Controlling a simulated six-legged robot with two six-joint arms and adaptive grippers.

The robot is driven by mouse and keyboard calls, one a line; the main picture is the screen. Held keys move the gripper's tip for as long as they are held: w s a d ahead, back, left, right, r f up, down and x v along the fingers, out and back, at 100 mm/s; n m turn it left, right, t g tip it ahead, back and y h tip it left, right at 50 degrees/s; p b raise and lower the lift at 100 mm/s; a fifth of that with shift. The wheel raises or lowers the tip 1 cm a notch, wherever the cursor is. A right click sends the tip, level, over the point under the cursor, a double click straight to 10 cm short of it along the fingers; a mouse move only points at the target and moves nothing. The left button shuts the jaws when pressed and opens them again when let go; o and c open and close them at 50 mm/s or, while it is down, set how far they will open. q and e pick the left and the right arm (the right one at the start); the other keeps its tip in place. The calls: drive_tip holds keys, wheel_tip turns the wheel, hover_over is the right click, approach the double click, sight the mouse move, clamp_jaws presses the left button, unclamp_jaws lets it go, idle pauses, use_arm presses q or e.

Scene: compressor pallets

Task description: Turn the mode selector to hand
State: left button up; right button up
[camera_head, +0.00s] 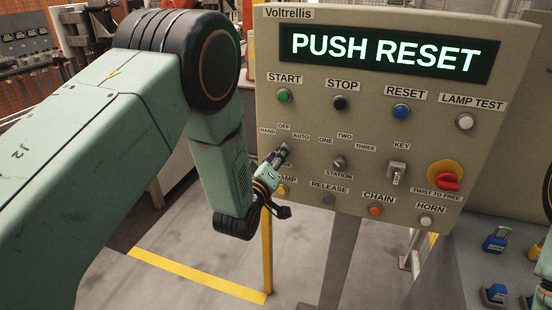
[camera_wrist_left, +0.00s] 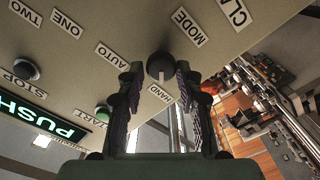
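The mode selector (camera_wrist_left: 159,66) is a round dark knob on the beige panel in the left wrist view. A pale mark on it shows on the side toward the HAND label (camera_wrist_left: 162,93). The AUTO label (camera_wrist_left: 104,54) and MODE label (camera_wrist_left: 188,26) are beside it. My left gripper (camera_wrist_left: 159,70) is open, with one finger on each side of the knob and a small gap on both sides. In the head view my left gripper (camera_head: 281,153) is at the panel below the HAND, OFF and AUTO labels and hides the knob. My right gripper is not in view.
The display (camera_head: 387,53) reads PUSH RESET. Near the gripper are the green START button (camera_head: 284,95), the station selector (camera_head: 339,163), the key switch (camera_head: 397,172) and the red emergency stop (camera_head: 447,181). A yellow post (camera_head: 267,250) stands below.

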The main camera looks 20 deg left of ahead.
use_arm(q)
drive_tip(key=o, duration=0.3)
drive_tip(key=shift+f, duration=0.1)
drive_tip(key=shift+s, duration=0.15)
drive_tip(key=s, duration=1.1)
drive_tip(key=shift+s+a, duration=0.2)
drive_tip(key=shift+s, duration=0.15)
